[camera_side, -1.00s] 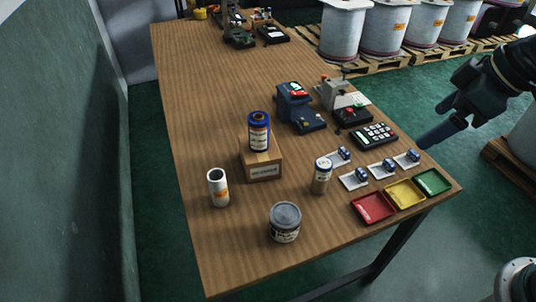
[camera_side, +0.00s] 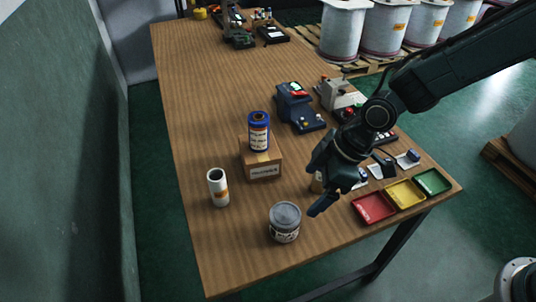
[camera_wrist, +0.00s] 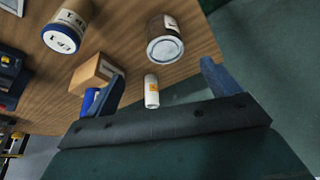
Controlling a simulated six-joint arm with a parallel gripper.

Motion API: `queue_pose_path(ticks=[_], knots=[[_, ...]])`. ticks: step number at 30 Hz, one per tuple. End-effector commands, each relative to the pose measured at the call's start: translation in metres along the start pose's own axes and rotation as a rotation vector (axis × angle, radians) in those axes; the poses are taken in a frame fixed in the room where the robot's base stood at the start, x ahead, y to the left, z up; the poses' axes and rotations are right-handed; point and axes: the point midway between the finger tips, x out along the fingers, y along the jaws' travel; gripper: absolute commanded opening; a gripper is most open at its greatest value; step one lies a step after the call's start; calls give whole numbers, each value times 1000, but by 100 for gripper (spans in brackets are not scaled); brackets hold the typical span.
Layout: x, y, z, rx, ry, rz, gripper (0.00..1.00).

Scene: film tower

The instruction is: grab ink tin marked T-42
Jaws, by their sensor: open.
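A squat grey-lidded tin (camera_side: 285,222) with a pale label stands upright near the table's front edge; in the wrist view it is the round can (camera_wrist: 165,42) at the upper middle. A taller tin with a white marked top (camera_wrist: 62,38) shows at the upper left there; its marking begins with T, the digits are unclear. In the side view my gripper mostly hides it. I cannot tell which tin bears T-42. My gripper (camera_wrist: 161,70) is open and empty, its blue fingers apart. In the side view it hangs above the table, right of the grey tin.
A blue-topped can (camera_side: 259,132) stands on a cardboard box (camera_side: 262,158). A white roll (camera_side: 218,187) stands at left. Red (camera_side: 373,207), yellow (camera_side: 405,193) and green (camera_side: 433,181) trays line the right edge. Small devices stand behind. The table's left side is clear.

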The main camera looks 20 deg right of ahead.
Motion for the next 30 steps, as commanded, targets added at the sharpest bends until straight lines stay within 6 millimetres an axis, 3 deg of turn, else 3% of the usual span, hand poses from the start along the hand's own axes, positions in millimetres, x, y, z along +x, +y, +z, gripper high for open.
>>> queue_pose_path(ticks=[3,17,30], knots=[[13,-5,-2,-25,1,-15,89],[26,-6,-3,-31,0,-19,89],[76,-8,-2,-31,-1,-20,89]])
